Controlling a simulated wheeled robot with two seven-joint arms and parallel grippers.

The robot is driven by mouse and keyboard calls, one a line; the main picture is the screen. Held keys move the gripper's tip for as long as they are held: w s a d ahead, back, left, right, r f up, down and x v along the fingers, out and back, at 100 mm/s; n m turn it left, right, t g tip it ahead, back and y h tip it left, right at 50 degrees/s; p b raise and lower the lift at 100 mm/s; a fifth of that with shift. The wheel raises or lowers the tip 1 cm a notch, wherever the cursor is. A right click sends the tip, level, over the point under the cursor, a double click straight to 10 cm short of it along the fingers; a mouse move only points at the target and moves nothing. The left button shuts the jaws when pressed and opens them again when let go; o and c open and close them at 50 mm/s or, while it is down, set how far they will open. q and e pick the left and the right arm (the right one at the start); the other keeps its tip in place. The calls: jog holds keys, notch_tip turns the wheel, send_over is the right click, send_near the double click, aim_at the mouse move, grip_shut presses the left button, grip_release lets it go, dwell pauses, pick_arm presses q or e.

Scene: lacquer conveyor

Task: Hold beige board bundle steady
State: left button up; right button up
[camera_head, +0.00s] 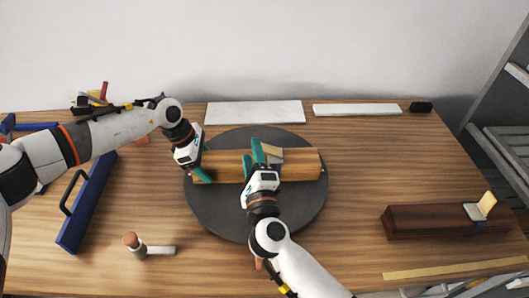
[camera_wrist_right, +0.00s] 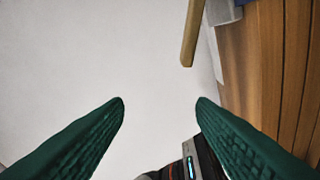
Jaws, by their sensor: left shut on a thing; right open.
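The beige board bundle (camera_head: 301,168) lies across a round dark turntable (camera_head: 225,222). My left gripper (camera_head: 203,161) is shut on the bundle's left end. My right gripper (camera_head: 252,157) is open at the middle of the bundle, its green fingers over the boards. Between its fingers (camera_wrist_right: 160,105) the right wrist view shows only pale background. My right gripper hides part of the bundle in the head view.
A grey-bladed tool (camera_head: 270,154) shows at the bundle beside my right gripper. A dark brown block (camera_head: 425,222) is at right. White panels (camera_head: 254,113) lie behind.

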jog(key=w+a+r+n+g+y, duration=0.1)
jog(key=a+r+n+g+y, duration=0.35)
jog(key=n+y, duration=0.5)
jog(key=w+a+r+n+g+y, duration=0.1)
jog(key=a+r+n+g+y, duration=0.4)
jog(key=n, duration=0.8)
jog(key=n+g+h, duration=1)
jog(key=n+h, duration=0.3)
jog(key=n, duration=0.3)
send_near(265, 147)
jog(key=x, duration=0.8)
jog(key=shift+a+f, duration=0.3)
jog(key=shift+f, duration=0.05)
jog(key=shift+c, duration=0.3)
